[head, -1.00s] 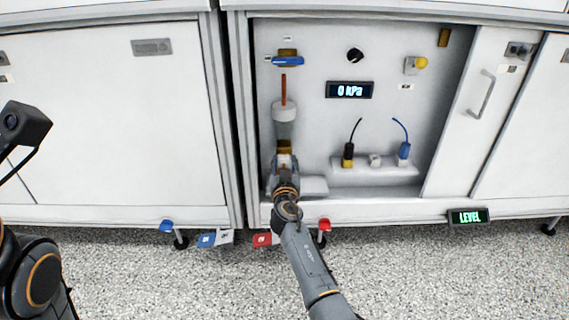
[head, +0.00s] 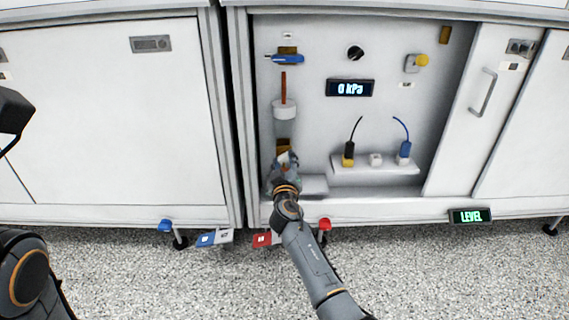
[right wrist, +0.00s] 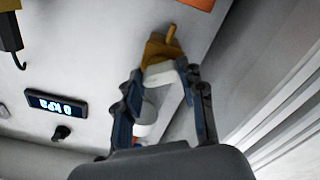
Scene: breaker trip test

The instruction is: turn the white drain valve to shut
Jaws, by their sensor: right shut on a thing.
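The white drain valve has a white handle (right wrist: 163,74) on a brass-coloured body (right wrist: 158,49) in the right wrist view. In the head view the brass part (head: 284,144) sits low on the left of the open cabinet bay, under a white cylinder (head: 284,110). My right gripper (head: 286,160) is at the valve, its fingers on either side of the white handle. In the right wrist view my right gripper (right wrist: 165,78) is shut on the handle. The handle's exact angle is hard to tell in the head view. My left gripper's fingers are out of view.
A blue-handled valve (head: 287,59) is above the cylinder. A display (head: 350,88) reads 0 kPa. A shelf (head: 375,169) with two cabled plugs is to the right. A LEVEL display (head: 470,216) is on the cabinet's lower edge. Blue and red tags hang below.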

